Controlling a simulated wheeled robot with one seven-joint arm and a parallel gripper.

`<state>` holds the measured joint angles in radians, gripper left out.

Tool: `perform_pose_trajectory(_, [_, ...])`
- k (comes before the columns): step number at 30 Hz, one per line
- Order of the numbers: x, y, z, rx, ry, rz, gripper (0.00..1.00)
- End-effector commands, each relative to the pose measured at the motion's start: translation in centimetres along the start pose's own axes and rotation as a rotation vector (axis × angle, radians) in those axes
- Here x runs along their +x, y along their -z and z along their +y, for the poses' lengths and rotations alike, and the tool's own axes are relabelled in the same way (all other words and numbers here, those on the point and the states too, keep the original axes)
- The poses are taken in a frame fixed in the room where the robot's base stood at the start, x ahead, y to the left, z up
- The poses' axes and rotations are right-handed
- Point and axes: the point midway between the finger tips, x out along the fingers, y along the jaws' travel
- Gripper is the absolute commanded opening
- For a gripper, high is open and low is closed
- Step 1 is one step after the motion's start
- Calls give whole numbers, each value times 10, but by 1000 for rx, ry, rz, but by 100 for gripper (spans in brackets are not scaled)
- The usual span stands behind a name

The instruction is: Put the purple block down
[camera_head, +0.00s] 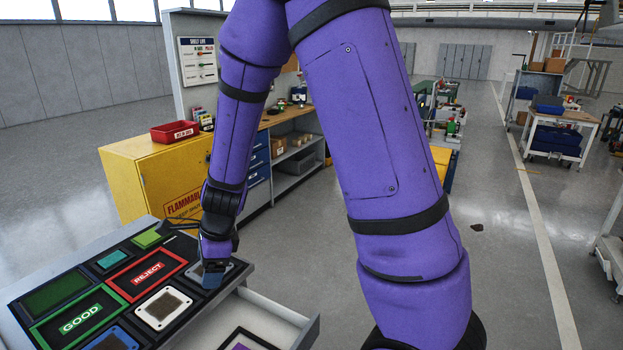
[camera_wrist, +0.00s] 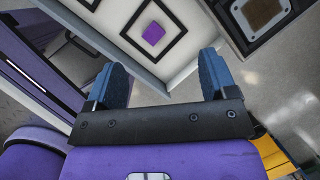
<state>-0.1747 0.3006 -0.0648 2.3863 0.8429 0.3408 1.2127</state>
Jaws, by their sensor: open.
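The purple block (camera_wrist: 153,33) lies inside a black square outline on the white floor of the open drawer (camera_wrist: 185,70). In the head view, a small part of the purple block (camera_head: 240,346) shows at the bottom edge, in the outline. My gripper (camera_wrist: 160,62) is open, with its two blue fingers spread and nothing between them. It is apart from the block, which shows beyond the fingertips in the wrist view. In the head view, my gripper (camera_head: 213,272) is over the right edge of the panel-topped bench, beside the drawer (camera_head: 300,322); its fingers are partly hidden.
The bench top holds a green GOOD panel (camera_head: 80,318), a red REJECT panel (camera_head: 148,272) and a white-framed plate (camera_head: 164,307). A yellow cabinet (camera_head: 150,185) with a red bin (camera_head: 174,132) stands behind. Open floor lies to the right.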

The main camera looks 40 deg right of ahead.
Motion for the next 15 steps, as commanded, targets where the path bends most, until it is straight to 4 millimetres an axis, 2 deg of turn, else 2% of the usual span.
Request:
perform_pose_trajectory(1, [-20,-4,1,-84,16,-19,78])
perform_pose_trajectory(3, [-45,-8,5,-209,29,-35,78])
perform_pose_trajectory(9, [-112,-11,22,-574,75,-49,78])
perform_pose_trajectory(15, [-172,-4,48,-929,121,-11,78])
